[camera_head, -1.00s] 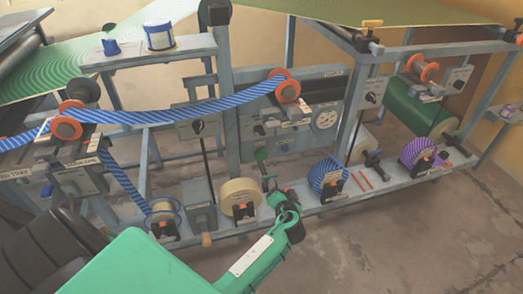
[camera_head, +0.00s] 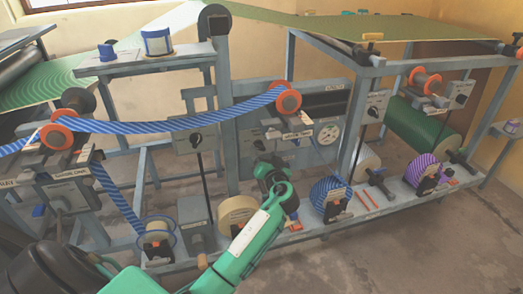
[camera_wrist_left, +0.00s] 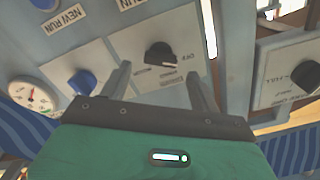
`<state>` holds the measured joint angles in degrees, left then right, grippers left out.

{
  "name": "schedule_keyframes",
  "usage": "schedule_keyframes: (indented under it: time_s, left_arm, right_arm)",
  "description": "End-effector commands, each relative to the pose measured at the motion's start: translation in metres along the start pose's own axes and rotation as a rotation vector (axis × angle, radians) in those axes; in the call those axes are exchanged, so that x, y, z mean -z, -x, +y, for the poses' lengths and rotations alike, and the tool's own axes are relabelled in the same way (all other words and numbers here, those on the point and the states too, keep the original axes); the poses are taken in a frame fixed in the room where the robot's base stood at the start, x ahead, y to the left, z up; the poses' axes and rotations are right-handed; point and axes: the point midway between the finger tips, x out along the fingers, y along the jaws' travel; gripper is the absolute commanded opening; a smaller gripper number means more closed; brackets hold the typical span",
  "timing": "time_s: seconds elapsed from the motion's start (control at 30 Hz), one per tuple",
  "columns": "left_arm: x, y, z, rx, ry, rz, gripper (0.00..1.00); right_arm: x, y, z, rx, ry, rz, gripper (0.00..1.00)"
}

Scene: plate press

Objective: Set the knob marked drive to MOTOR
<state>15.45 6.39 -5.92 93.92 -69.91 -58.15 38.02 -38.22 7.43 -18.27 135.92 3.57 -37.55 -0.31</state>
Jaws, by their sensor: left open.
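A black knob (camera_wrist_left: 160,55) on a pale plate shows in the left wrist view, ahead of my left gripper and between the lines of its fingers. My left gripper (camera_wrist_left: 159,80) is open, with a finger on either side and the knob beyond, seemingly untouched. In the head view the left gripper (camera_head: 266,168) is in front of the grey control panel (camera_head: 258,145) and hides part of it. My right gripper is out of view.
A blue knob (camera_wrist_left: 82,82) by a NEW RUN label and a dial gauge (camera_wrist_left: 35,97) sit left of the black knob. Another black knob (camera_wrist_left: 306,75) is on a separate panel at right. A blue striped web (camera_head: 180,122) crosses above; rolls (camera_head: 330,196) line the low rail.

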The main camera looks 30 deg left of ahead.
Motion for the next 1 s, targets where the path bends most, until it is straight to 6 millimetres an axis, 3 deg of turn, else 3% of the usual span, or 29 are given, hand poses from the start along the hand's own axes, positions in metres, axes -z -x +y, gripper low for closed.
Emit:
schedule_keyframes:
  time_s: [0.1, 0.23, 0.6, 0.83, 1.0]
  left_arm:
    - [0.000, -0.019, 0.000, 0.001, -0.001, 0.000, 0.63]
    - [0.000, -0.031, 0.000, 0.000, -0.001, 0.000, 0.63]
    - [0.000, -0.035, 0.000, -0.001, 0.000, -0.001, 0.63]
    - [-0.001, -0.035, 0.000, -0.001, 0.000, -0.001, 0.18]
    - [-0.001, -0.035, 0.000, -0.001, -0.005, -0.001, 0.18]
  right_arm:
    - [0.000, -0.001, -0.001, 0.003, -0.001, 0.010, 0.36]
    - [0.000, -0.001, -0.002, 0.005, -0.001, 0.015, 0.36]
    - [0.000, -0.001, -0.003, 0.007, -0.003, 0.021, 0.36]
    - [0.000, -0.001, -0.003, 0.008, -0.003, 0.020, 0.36]
    - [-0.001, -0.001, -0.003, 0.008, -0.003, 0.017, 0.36]
